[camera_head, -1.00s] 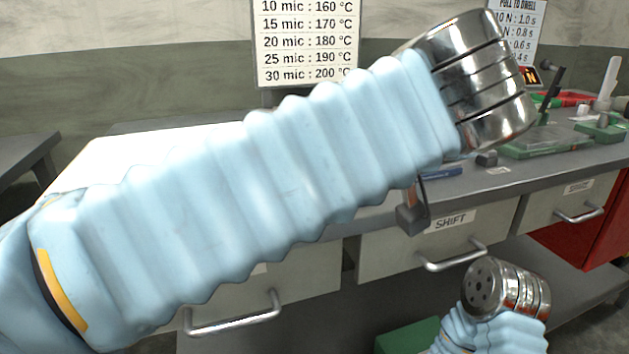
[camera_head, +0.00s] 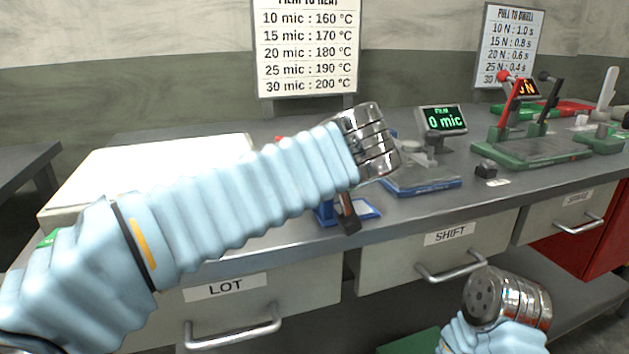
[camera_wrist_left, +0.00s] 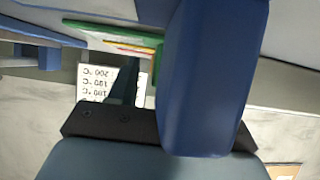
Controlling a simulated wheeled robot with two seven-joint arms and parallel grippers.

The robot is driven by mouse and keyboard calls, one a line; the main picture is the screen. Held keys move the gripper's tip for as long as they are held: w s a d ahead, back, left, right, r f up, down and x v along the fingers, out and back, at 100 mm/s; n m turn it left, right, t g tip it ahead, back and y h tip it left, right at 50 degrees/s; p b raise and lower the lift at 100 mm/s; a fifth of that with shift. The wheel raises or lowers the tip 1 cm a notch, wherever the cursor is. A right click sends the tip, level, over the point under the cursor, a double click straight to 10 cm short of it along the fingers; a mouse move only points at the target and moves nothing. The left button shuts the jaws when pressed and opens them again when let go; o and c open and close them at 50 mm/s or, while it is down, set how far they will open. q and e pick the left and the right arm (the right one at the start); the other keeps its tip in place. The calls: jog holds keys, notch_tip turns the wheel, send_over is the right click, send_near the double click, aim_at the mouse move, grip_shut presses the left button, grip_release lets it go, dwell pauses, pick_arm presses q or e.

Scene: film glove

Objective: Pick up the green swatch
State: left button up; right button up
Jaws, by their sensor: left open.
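A green strip (camera_wrist_left: 108,31) shows at the top of the left wrist view, with thin white, yellow and red edges beside it. It may be the green swatch, but I cannot tell for sure. In the left wrist view a blue finger-like block fills the centre, close in front of the green strip. My right wrist shows low at the right, but its gripper is out of view.
A white panel (camera_head: 95,190) lies on the bench at left. A blue-based device (camera_head: 425,183), a "0 mic" display (camera_head: 441,121) and a green-based lever press (camera_head: 540,148) stand to the right. Drawers with handles, LOT (camera_head: 265,310) and SHIFT (camera_head: 430,250), line the front.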

pick_arm(q)
jog(key=shift+c, duration=0.5)
grip_shut()
